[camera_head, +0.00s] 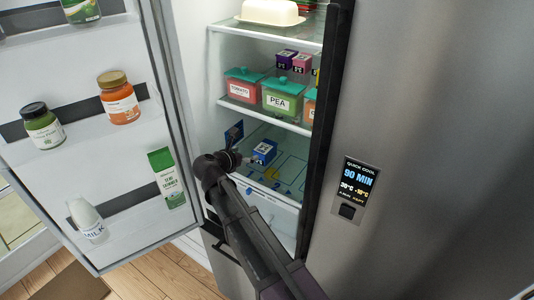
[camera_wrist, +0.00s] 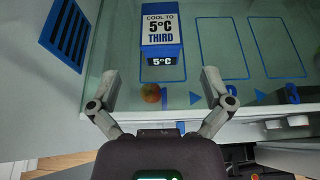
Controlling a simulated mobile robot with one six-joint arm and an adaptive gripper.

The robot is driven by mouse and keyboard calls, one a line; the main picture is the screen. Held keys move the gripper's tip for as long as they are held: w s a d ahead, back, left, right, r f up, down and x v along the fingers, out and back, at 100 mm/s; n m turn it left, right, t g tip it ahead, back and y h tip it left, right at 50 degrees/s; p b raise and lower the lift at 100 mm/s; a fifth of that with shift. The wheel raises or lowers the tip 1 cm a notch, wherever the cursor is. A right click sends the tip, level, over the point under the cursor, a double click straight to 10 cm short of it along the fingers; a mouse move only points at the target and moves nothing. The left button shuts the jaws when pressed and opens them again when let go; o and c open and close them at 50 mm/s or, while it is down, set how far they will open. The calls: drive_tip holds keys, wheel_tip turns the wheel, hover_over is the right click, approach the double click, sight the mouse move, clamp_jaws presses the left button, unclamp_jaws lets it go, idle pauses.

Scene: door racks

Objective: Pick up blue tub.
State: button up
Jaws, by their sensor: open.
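The blue tub (camera_head: 264,150) stands on the lower glass shelf inside the open fridge. In the wrist view the blue tub (camera_wrist: 161,28) has a white label reading "COOL TO 5°C THIRD" and sits inside a blue outlined slot. My gripper (camera_wrist: 159,76) is open and empty, its two fingers spread to either side in front of the tub, not touching it. In the head view my gripper (camera_head: 243,158) reaches in from the left of the tub, and its fingers are small and partly hard to make out.
A small round orange-brown item (camera_wrist: 151,93) lies between my fingers near the shelf's front edge. Empty outlined slots (camera_wrist: 221,48) lie right of the tub. A shelf with lidded tubs (camera_head: 283,97) is above.

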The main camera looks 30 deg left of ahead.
drive_tip(key=b, duration=0.3)
approach(267, 145)
drive_tip(key=x, duration=0.3)
drive_tip(key=shift+s+f, duration=0.1)
drive_tip(key=shift+f, duration=0.25)
drive_tip(key=shift+w+d+f, duration=0.1)
drive_tip(key=shift+w+f, duration=0.1)
drive_tip(key=shift+w, duration=0.5)
drive_tip(key=shift+w, duration=0.15)
drive_tip(key=shift+b+x, duration=0.95)
drive_tip(key=shift+x, duration=1.55)
drive_tip(key=c, duration=1.1)
drive_tip(key=shift+r, duration=0.25)
